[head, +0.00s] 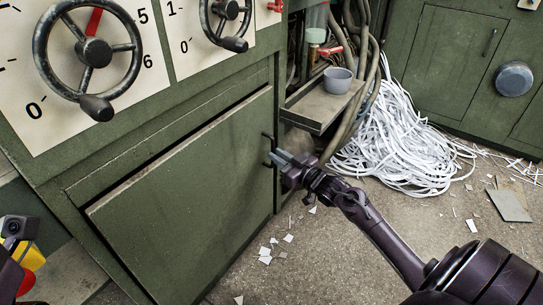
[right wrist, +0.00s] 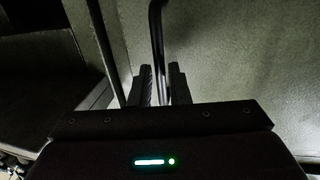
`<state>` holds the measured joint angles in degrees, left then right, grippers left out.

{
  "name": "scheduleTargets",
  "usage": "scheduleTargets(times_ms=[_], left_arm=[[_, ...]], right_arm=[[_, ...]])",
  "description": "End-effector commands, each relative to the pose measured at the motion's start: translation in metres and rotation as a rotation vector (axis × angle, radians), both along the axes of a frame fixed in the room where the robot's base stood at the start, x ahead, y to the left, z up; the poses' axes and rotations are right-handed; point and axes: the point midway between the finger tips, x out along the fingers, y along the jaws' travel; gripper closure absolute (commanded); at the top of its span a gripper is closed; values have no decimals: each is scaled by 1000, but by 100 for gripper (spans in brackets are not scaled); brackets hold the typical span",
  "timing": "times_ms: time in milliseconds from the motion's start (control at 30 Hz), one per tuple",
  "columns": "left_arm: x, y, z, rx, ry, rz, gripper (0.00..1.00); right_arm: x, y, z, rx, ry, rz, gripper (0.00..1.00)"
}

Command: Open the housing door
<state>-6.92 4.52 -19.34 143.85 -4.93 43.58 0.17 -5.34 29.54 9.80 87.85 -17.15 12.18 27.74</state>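The housing door (head: 190,200) is a flat green panel low on the green housing, with a dark line along its top edge. My right gripper (head: 279,158) is at the lower part of this handle. In the right wrist view the handle bar (right wrist: 157,35) runs down between the two fingers of my right gripper (right wrist: 160,82), which sit close on both sides of it. The fingers of my left gripper are not in view.
Handwheels (head: 92,51) and dials are above the door. A small shelf (head: 318,112) with a grey cup (head: 338,80) juts out right of it. A heap of white paper strips (head: 400,140) lies beyond. The floor before the door holds only paper scraps (head: 265,255).

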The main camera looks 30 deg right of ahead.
Motion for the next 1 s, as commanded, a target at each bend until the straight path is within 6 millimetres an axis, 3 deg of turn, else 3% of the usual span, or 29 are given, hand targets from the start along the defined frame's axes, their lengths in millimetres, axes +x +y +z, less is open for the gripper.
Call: scheduleTargets(times_ms=[100, 300, 533, 667, 1000], left_arm=[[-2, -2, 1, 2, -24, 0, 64], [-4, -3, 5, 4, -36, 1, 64], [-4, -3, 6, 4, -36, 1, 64], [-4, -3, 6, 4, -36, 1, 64], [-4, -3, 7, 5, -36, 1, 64]], right_arm=[[16, 3, -2, 0, -2, 0, 84], [27, 5, 0, 0, 0, 1, 84], [27, 5, 0, 0, 1, 1, 84], [27, 5, 0, 0, 1, 1, 100], [26, 5, 0, 0, 1, -1, 100]])
